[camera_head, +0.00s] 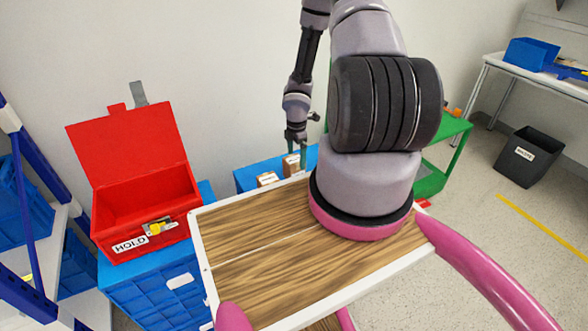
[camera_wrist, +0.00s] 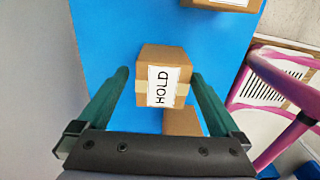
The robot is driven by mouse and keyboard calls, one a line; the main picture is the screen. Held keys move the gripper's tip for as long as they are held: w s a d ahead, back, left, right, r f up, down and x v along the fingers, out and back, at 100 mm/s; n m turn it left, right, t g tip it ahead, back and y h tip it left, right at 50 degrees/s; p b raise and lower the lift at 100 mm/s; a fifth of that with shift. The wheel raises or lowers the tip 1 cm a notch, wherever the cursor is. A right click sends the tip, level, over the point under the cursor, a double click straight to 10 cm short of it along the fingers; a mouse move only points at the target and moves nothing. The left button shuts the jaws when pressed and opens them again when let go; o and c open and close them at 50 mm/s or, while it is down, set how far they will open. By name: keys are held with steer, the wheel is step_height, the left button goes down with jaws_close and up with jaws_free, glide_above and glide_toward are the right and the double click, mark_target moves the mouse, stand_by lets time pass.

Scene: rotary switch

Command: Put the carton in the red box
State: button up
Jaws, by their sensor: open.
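The red box (camera_head: 146,200) stands at the left in the head view with its lid raised. A brown carton (camera_wrist: 162,80) with a HOLD label is between the two green fingers of my gripper (camera_wrist: 161,75) in the wrist view. The fingers are open, with a gap on each side of the carton. In the head view my gripper (camera_head: 298,147) is low over the blue surface, at a carton (camera_head: 291,166). A second carton (camera_head: 267,179) stands to its left. The wrist view also shows one carton at the top edge (camera_wrist: 222,3) and one partly hidden below (camera_wrist: 182,122).
The red box sits on a blue crate (camera_head: 155,292). A wooden-topped table (camera_head: 255,225) with a white rim and pink frame fills the near middle. A green table (camera_head: 447,128) and black bin (camera_head: 529,157) stand to the right.

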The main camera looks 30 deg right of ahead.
mark_target(294, 170)
steer(key=shift+s+a+f, duration=0.1)
steer(key=shift+a+f, duration=0.1)
steer(key=shift+f, duration=0.9)
steer(key=shift+s+a+f, duration=0.1)
steer(key=shift+a+f, duration=0.05)
steer(key=shift+f, duration=0.9)
steer(key=shift+a+f, duration=0.2)
steer(key=shift+f, duration=0.9)
steer(key=shift+r, duration=0.1)
steer(key=c, duration=1.6)
